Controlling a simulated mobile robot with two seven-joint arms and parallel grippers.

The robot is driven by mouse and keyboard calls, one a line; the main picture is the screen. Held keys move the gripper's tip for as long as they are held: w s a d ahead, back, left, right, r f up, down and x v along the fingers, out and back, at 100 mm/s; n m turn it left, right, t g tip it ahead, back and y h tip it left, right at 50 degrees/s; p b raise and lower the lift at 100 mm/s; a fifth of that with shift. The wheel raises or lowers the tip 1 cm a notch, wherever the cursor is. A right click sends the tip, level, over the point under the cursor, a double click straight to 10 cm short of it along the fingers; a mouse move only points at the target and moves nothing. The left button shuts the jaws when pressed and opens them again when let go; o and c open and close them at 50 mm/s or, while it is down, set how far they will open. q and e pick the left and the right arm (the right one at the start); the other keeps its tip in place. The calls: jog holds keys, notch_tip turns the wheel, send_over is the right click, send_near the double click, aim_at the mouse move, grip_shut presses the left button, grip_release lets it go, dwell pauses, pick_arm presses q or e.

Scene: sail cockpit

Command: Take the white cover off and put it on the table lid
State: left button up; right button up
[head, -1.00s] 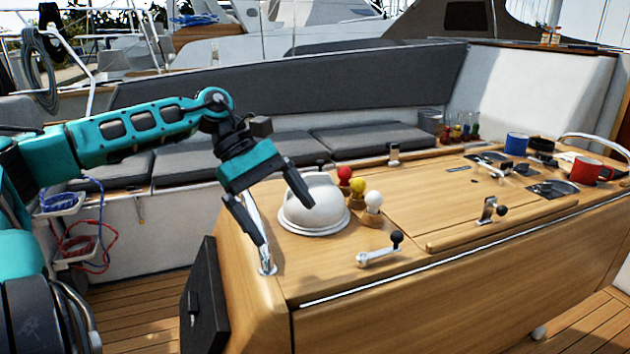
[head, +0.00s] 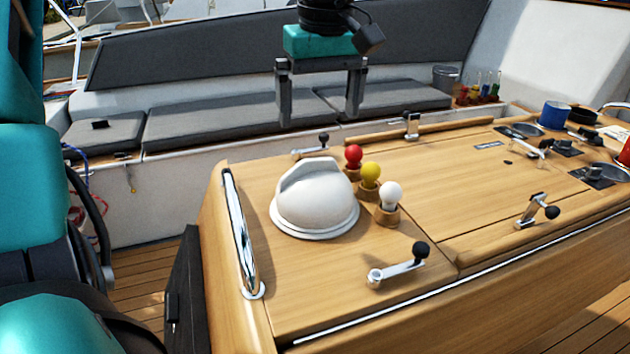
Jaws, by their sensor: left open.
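The white cover (head: 316,198) is a dome with a raised grip ridge and a round rim. It sits on the left end of the wooden table. The table lid (head: 445,192) is the flat wooden panel to the right of the cover, with metal latches at its edges. My left gripper (head: 318,118) points down with its two fingers wide apart and nothing between them. It shows above and behind the cover in the picture, not touching it. What lies under the cover is hidden. My right gripper is not in view.
Red (head: 354,157), yellow (head: 370,175) and white (head: 390,197) knobs stand close to the cover's right. A black-knobbed crank (head: 398,265) lies in front. A chrome rail (head: 238,232) stands at the left. A blue mug (head: 553,115) stands far right. The lid's middle is mostly clear.

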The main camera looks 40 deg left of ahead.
pick_arm(q)
send_over(313, 160)
jog(key=f, duration=0.2)
jog(key=d+f, duration=0.1)
jog(key=f, duration=0.1)
jog(key=shift+w+f, duration=0.1)
jog(key=shift+f, duration=0.2)
jog(key=f, duration=0.2)
jog(key=a+f, duration=0.1)
jog(key=f, duration=0.2)
jog(key=c, duration=1.3)
notch_tip(313, 160, up, 20)
jog(key=p, duration=0.2)
